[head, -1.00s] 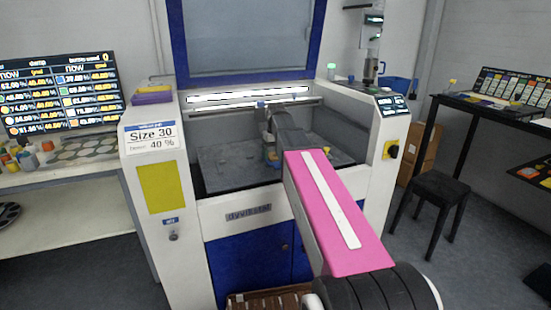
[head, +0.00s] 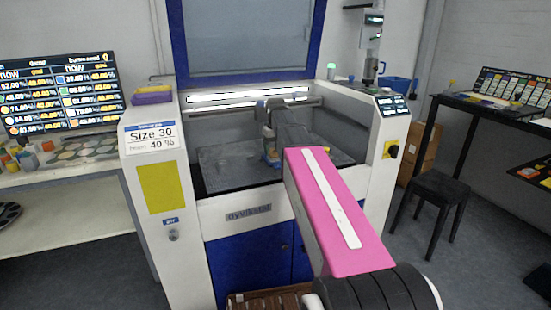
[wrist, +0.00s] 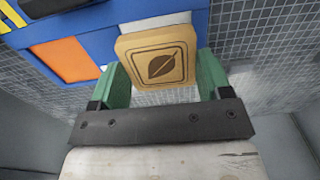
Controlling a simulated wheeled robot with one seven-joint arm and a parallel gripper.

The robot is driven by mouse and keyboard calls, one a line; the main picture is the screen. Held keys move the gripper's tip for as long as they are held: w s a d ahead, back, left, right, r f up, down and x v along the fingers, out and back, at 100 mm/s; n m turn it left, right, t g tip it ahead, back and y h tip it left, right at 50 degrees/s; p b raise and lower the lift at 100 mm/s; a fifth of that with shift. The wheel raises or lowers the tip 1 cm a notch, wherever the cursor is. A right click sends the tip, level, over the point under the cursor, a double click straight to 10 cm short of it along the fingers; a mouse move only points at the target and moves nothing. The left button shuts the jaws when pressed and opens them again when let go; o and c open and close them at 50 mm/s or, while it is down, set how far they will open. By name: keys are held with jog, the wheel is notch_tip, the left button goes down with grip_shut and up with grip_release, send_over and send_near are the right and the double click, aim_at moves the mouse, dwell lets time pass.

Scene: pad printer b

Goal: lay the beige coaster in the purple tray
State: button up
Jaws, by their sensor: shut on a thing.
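The coaster (wrist: 158,55) is a tan-beige, rounded square with a dark leaf emblem in a square outline. My gripper (wrist: 162,78) is shut on it, with a green finger at each side, and its printed face shows in the wrist view. In the head view my arm reaches over the printer bed, and the coaster cannot be made out there. A purple tray-like object (head: 152,99) with yellow on top sits on the machine's left shoulder. I cannot tell whether the yellow lies inside it.
A blue piece with an orange panel (wrist: 64,59) lies behind the coaster in the wrist view, over a gridded dark surface. The printer's grey bed (head: 225,168) has walls on both sides and a rail behind. A black stool (head: 437,190) stands at right.

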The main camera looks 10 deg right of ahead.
jog(key=shift+r, duration=1.05)
